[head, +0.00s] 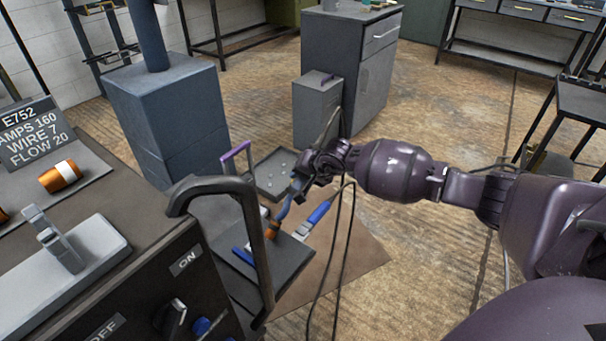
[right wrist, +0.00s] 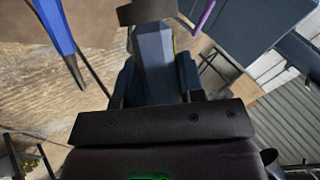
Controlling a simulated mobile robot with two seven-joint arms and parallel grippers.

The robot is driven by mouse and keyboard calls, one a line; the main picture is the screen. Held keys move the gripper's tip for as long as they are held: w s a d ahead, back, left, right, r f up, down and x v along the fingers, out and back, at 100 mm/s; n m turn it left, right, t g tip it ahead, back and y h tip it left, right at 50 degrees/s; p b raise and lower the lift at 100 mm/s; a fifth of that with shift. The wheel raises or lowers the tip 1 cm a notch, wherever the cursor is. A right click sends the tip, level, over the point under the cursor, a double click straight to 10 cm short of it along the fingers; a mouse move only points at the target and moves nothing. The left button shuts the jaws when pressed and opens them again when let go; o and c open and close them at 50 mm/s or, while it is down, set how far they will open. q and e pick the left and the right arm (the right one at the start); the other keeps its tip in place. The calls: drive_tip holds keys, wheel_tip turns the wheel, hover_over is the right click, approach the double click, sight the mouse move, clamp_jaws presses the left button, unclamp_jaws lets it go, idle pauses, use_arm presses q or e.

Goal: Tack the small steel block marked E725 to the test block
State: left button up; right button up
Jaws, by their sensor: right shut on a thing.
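My right gripper (head: 300,182) is shut on a blue-grey handle, which also shows between the fingers in the right wrist view (right wrist: 154,50). It looks like a torch, but I cannot tell for sure. In the head view a curved blue-grey piece runs down from the gripper towards an orange part (head: 273,229) over a dark shelf. A placard (head: 33,133) at the far left reads E752, AMPS 160, WIRE 7, FLOW 20. I cannot make out a steel block marked E725 or the test block. My left gripper is not in view.
A dark machine (head: 160,290) with ON and OFF labels, knobs and a tall handle (head: 262,240) stands at front left. A blue-handled tool (head: 318,213) lies beside the gripper. A shallow tray (head: 262,184) holds small pieces. Cables hang nearby.

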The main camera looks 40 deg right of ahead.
sight(319, 146)
drive_tip(key=shift+s+a+f, duration=0.2)
drive_tip(key=shift+a+f, duration=0.2)
drive_tip(key=shift+a, duration=0.3)
idle(1.7)
drive_tip(key=shift+w+d+r+b, duration=0.1)
drive_tip(key=shift+w+d+r, duration=0.15)
drive_tip(key=shift+d+r, duration=0.45)
drive_tip(key=shift+w+d+r+b, duration=0.15)
drive_tip(key=shift+w+d+r, duration=0.25)
drive_tip(key=shift+d, duration=0.45)
drive_tip(key=shift+w+d+r+b, duration=0.1)
drive_tip(key=shift+w+d+r, duration=0.05)
drive_tip(key=shift+d+r, duration=0.55)
drive_tip(key=shift+w+d+r+b, duration=0.25)
drive_tip(key=shift+d+r, duration=0.3)
drive_tip(key=shift+d, duration=0.25)
drive_tip(key=shift+w+d+r+b, duration=0.1)
drive_tip(key=shift+w+d+r, duration=0.15)
drive_tip(key=shift+d+r, duration=0.45)
drive_tip(key=shift+d+f, duration=0.1)
